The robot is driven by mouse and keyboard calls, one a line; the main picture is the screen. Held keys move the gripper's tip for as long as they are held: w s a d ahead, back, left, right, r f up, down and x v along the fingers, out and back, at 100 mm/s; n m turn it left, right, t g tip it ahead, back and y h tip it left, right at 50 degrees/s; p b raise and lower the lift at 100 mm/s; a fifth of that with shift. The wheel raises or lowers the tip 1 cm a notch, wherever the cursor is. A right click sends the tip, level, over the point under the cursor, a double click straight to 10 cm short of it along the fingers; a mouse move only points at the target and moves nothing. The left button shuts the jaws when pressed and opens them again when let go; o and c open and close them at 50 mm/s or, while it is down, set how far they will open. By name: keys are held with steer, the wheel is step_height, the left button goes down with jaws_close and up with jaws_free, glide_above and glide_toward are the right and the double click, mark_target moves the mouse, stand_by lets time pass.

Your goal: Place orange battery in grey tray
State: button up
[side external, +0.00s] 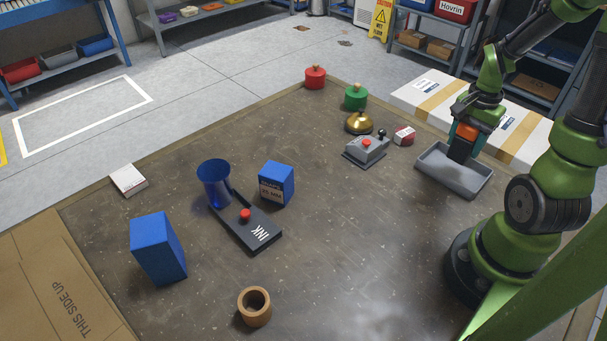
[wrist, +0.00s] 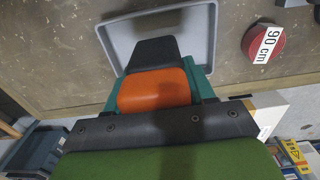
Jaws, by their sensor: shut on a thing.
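The orange battery (wrist: 154,88) has an orange end and a black end. My gripper (wrist: 155,92) is shut on it, and teal fingers show at its sides in the wrist view. In the side view my gripper (side external: 464,138) holds the battery, whose dark end (side external: 459,150) points down over the grey tray (side external: 478,185). The tray also shows in the wrist view (wrist: 205,48) behind the battery. I cannot tell whether the battery's lower end touches the tray floor. The visible part of the tray is empty apart from this.
A red tape measure (side external: 404,135) lies just left of the tray. A grey box with a lever (side external: 366,150) and a gold bell (side external: 359,123) stand further left. A white taped carton (side external: 430,90) lies behind the tray.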

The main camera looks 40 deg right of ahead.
mark_target(459, 158)
steer(key=shift+f, duration=2.5)
steer(key=shift+f, duration=0.1)
steer(key=o, duration=1.4)
steer(key=r, duration=1.2)
steer(key=shift+w+a+r, duration=0.15)
steer(key=shift+w+a, duration=0.05)
steer(key=shift+w, duration=0.05)
steer(key=w+a+r+n+t, duration=0.1)
steer(key=a+r+n+t, duration=0.1)
steer(key=a, duration=0.5)
steer(key=w+a+r+n+t+y, duration=0.1)
steer(key=a+r+n+t, duration=0.1)
steer(key=a+r+n, duration=0.2)
steer(key=w+a+r+n+t+y, duration=0.1)
steer(key=w+a+r+n+t, duration=0.1)
steer(key=a+n, duration=0.6)
steer(key=shift+a+r+t, duration=0.2)
steer(key=shift+a+r, duration=0.1)
steer(key=shift+a, duration=0.45)
steer(key=shift+a+r+t, duration=0.2)
steer(key=shift+a+r, duration=0.15)
steer(key=shift+a, duration=0.4)
steer(key=shift+a+r+t, duration=0.2)
steer(key=shift+a+r, duration=0.1)
steer(key=shift+a, duration=0.45)
